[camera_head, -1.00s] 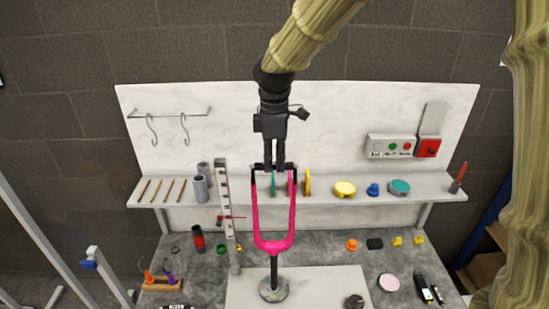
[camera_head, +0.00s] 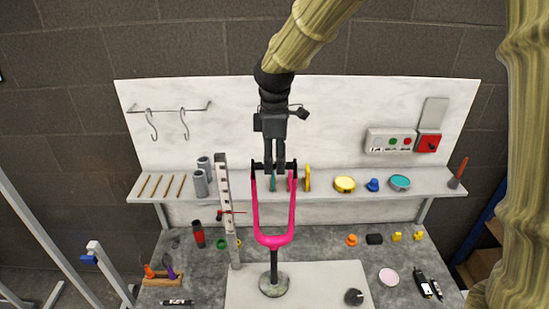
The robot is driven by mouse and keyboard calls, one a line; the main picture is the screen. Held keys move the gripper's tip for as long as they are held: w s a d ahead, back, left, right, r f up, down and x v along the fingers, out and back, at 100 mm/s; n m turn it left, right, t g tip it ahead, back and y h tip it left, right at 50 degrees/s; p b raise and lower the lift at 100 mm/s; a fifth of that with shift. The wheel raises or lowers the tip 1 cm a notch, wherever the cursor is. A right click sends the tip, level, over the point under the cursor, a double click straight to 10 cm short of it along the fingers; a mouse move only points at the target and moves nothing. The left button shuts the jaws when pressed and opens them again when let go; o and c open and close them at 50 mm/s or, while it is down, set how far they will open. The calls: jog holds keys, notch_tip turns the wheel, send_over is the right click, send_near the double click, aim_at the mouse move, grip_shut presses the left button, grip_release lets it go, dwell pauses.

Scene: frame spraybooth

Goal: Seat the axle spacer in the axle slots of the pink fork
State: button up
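The pink fork (camera_head: 273,238) stands upright on a post with a round base, its two prongs pointing up. A dark axle spacer (camera_head: 273,168) lies crosswise at the tops of the prongs, its ends at the two tips. I cannot tell whether it sits fully in the slots. My gripper (camera_head: 274,170) points down from above, with its fingers at the middle of the spacer, between the prongs. The fingers are close together and seem to be closed on the spacer. The fingertips and the spacer's middle are too small and dark to see clearly.
A white shelf (camera_head: 330,186) runs behind the fork, with a yellow disc (camera_head: 345,184), a teal disc (camera_head: 400,182) and grey cylinders. A tall marked upright (camera_head: 228,208) stands just left of the fork. The grey bench (camera_head: 330,250) holds small parts.

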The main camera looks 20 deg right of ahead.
aim_at(275, 162)
jog(key=shift+r, duration=0.1)
notch_tip(275, 162, up, 12)
dwell(0.7)
dwell(0.3)
